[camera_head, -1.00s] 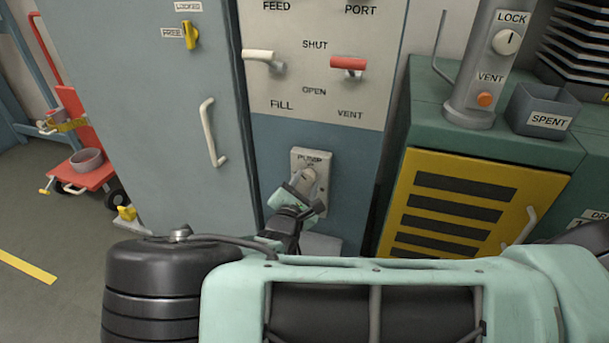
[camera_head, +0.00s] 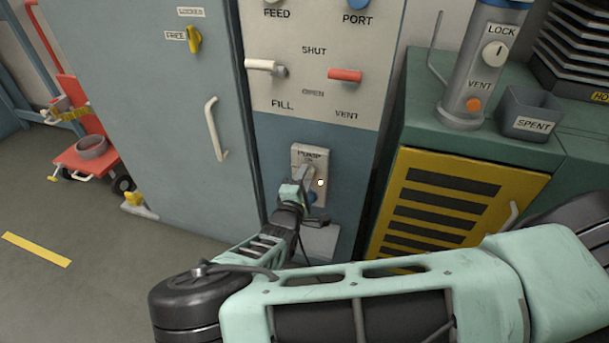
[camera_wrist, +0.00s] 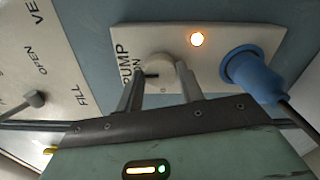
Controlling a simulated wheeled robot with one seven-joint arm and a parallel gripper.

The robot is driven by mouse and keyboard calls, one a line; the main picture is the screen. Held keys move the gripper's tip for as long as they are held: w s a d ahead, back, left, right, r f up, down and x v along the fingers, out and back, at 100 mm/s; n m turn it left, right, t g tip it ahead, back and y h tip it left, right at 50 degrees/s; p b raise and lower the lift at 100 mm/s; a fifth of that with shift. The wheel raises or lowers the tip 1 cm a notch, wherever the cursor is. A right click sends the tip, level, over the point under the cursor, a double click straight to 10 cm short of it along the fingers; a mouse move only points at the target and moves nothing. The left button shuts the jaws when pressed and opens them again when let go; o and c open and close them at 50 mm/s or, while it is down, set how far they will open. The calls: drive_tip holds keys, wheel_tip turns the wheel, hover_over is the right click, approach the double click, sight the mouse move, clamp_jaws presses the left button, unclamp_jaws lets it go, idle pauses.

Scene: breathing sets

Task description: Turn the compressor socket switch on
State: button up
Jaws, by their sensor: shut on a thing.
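The socket plate labelled PUMP (camera_head: 312,155) is on the lower blue panel. In the wrist view its round pale switch knob (camera_wrist: 158,70) sits between my two fingers, its dark mark on the side of the ON label. The small lamp on the plate (camera_wrist: 197,40) is lit; it also glows in the head view. A blue plug (camera_wrist: 250,75) with a dark cable is in the socket beside the switch. My gripper (camera_wrist: 160,88) is shut on the knob. In the head view my gripper (camera_head: 303,180) partly hides the knob and plug.
Above the plate are a white FILL lever (camera_head: 262,66) and a red VENT lever (camera_head: 345,76). A tall locker door with a white handle (camera_head: 216,128) stands to the left. A yellow slatted cabinet door (camera_head: 450,205) stands close on the right.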

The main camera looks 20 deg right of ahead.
idle(0.4)
drive_tip(key=o, duration=1)
drive_tip(key=v, duration=1.7)
drive_tip(key=shift+s+a, duration=0.1)
drive_tip(key=shift+s, duration=0.05)
